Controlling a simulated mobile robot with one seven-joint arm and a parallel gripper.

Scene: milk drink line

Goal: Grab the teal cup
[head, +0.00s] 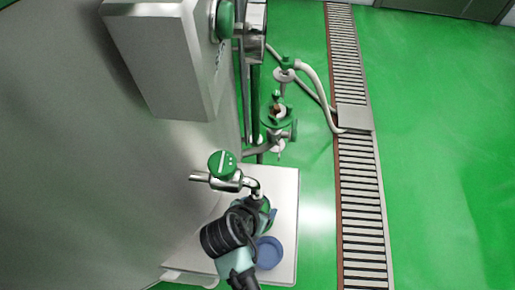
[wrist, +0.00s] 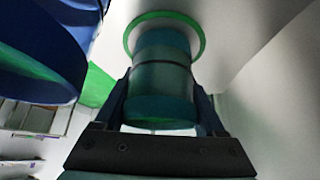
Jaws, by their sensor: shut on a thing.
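The teal cup (wrist: 162,75) shows in the wrist view as a banded cylinder between the two fingers of my gripper (wrist: 162,100). The fingers are shut on its sides. A green ring (wrist: 185,18) with a pale centre lies beyond the cup's far end; I cannot tell whether they touch. In the head view my gripper (head: 263,204) is over the white table (head: 286,190), below the tap, and my arm and gripper mostly hide the cup.
A blue round dish (head: 269,253) stands on the table close to my arm. A metal tap with a green knob (head: 222,163) juts out just above my gripper. A large steel tank (head: 90,150) fills the left. Green floor and a drain grate (head: 362,200) lie to the right.

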